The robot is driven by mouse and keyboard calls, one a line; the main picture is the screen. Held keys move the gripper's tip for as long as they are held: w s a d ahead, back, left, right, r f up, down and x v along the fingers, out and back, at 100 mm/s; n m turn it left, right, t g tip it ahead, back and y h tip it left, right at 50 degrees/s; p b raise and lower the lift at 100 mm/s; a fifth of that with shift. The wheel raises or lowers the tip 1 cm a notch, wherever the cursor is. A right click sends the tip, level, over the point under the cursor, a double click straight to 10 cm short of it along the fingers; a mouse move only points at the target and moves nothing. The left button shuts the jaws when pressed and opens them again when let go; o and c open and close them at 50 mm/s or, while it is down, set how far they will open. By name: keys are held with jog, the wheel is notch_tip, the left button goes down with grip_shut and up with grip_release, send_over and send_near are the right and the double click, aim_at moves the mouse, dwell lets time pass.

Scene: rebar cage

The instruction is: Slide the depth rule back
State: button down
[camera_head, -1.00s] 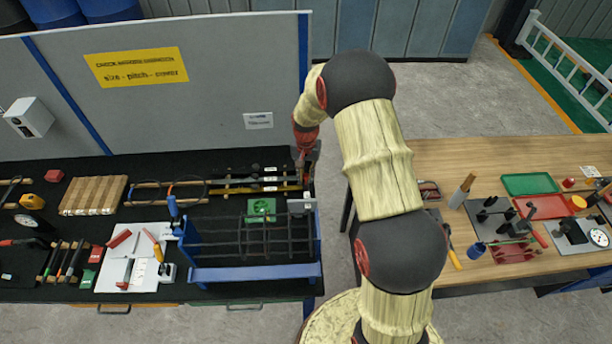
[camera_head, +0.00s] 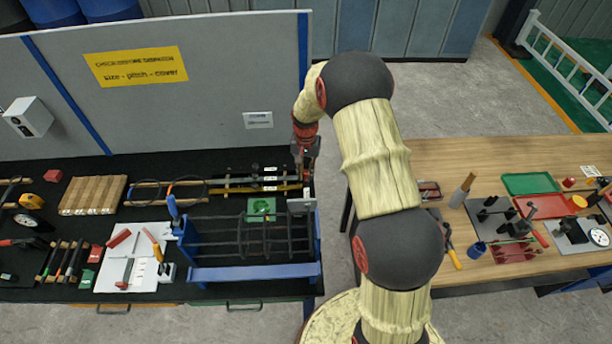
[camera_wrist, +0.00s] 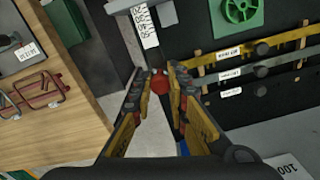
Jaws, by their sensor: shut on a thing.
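The depth rule (camera_wrist: 150,28) appears to be the narrow piece with a white numbered strip at the top centre of the wrist view. A red knob (camera_wrist: 160,85) sits in line with it. My gripper (camera_wrist: 160,78) has its fingertips closed on either side of this knob. A grey block (camera_wrist: 123,5) lies at the far end of the strip. In the head view, the same grey block (camera_head: 302,206) sits at the right of the blue-framed rebar cage (camera_head: 250,272). My gripper (camera_head: 305,175) is just behind it, and the knob is too small to make out there.
Labelled bars (camera_wrist: 245,74) lie on the black bench beside my gripper. A green piece with a round wheel (camera_head: 262,207) is behind the cage. The grey panel (camera_head: 190,80) rises behind the bench. A wooden table (camera_head: 480,265) with tools stands right, across a gap.

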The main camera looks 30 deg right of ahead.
jog(key=shift+w+d+r, duration=0.1)
jog(key=shift+w+d, duration=0.1)
jog(key=shift+w, duration=0.3)
jog(key=shift+w+d, duration=0.15)
jog(key=shift+w, duration=0.3)
jog(key=c, duration=1.8)
grip_release()
jog(key=shift+o, duration=0.6)
notch_tip(320, 180, up, 12)
